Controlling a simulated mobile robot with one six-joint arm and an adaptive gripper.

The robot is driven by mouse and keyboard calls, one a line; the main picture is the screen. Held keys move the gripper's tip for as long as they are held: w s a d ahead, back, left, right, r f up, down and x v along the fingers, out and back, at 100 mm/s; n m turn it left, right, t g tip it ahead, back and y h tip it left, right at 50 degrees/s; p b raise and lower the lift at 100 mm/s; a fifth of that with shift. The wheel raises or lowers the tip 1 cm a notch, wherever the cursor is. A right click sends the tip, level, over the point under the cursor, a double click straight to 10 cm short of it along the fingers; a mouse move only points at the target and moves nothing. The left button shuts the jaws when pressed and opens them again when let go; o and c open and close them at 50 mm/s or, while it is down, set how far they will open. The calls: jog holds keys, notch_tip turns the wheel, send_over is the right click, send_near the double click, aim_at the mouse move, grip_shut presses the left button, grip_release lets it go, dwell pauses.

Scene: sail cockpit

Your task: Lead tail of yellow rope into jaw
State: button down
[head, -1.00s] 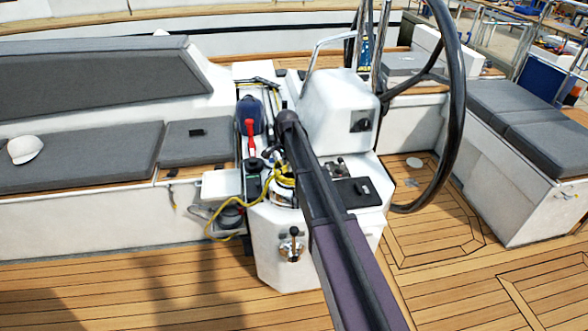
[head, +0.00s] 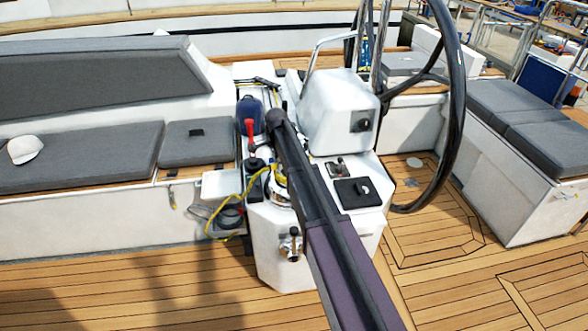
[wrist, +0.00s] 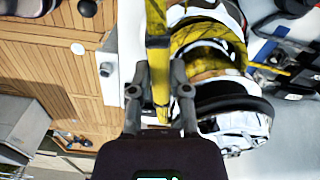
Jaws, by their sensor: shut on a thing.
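The yellow rope (wrist: 160,55) runs as a straight strand between the two fingers of my gripper (wrist: 160,92), which is shut on it. Beside it, to the right in the wrist view, stands the winch (wrist: 232,125), with yellow rope wrapped around its upper part. I cannot make out the jaw clearly or tell whether the tail lies in it. In the head view, the yellow rope (head: 240,199) loops down the left side of the white console. The winch (head: 280,195) shows partly beside my arm, which hides my gripper there.
A red-handled lever (head: 250,129) and a dark blue bundle (head: 250,108) stand just behind the winch. The white pedestal (head: 338,105) and black steering wheel (head: 455,110) are to the right. The teak deck (head: 130,290) in front is clear.

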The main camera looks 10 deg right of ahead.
jog(key=shift+w+a+m, duration=0.2)
jog(key=shift+a+m, duration=0.1)
jog(key=shift+m, duration=0.1)
jog(key=shift+w+a+m, duration=0.8)
jog(key=shift+w+m, duration=0.1)
jog(key=shift+m, duration=0.2)
jog(key=c, duration=0.5)
grip_release()
jog(key=o, duration=0.5)
jog(key=shift+r, duration=0.1)
jog(key=shift+r+p, duration=4.45)
jog(key=shift+p, duration=0.1)
